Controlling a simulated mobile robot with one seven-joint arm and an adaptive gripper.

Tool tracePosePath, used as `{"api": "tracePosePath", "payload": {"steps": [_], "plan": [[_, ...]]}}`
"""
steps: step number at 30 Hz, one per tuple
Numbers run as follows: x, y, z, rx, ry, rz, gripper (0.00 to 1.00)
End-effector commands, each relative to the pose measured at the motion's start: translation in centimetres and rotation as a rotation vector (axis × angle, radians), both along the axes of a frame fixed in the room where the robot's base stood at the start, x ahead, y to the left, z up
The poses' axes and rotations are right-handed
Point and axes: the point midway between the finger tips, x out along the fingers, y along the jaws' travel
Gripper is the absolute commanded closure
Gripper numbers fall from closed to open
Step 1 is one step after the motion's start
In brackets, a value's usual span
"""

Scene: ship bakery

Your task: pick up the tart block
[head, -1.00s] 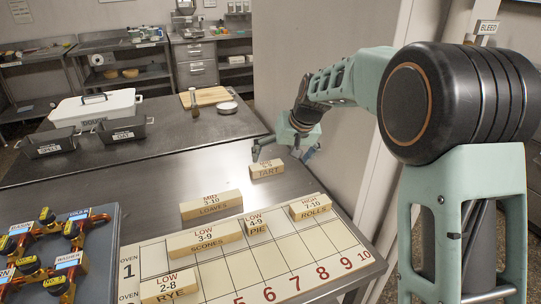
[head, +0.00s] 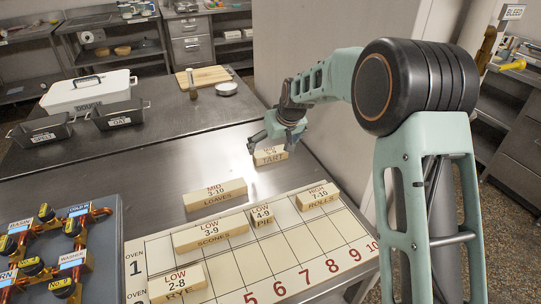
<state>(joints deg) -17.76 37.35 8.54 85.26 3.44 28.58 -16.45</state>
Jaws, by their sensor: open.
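The tart block (head: 270,158) is a small pale wooden block lying on the steel table, beyond the numbered board. Its front reads "TART", and the label on its top is partly covered by my gripper. My gripper (head: 268,146) is open, with its fingers pointing down toward the left, right at the block's upper side. One finger shows near the block's left end. I cannot tell whether the fingers touch the block or are only just above it.
The loaves block (head: 214,199) lies nearer. The scones (head: 211,236), pie (head: 263,222), rolls (head: 318,198) and rye (head: 178,287) blocks lie on the numbered board (head: 290,262). A valve panel (head: 110,270) stands at left. Bare steel lies left of the tart block.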

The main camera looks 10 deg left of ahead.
Motion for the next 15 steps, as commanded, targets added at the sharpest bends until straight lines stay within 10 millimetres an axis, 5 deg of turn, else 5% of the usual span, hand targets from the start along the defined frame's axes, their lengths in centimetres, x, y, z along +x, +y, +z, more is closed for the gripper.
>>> {"api": "tracePosePath", "payload": {"steps": [9, 15], "plan": [[1.4, 1.2, -3.7, -0.001, 0.003, 0.0, 0.0], [1.9, 1.4, -4.4, 0.0, 0.001, -0.001, 0.0]]}}
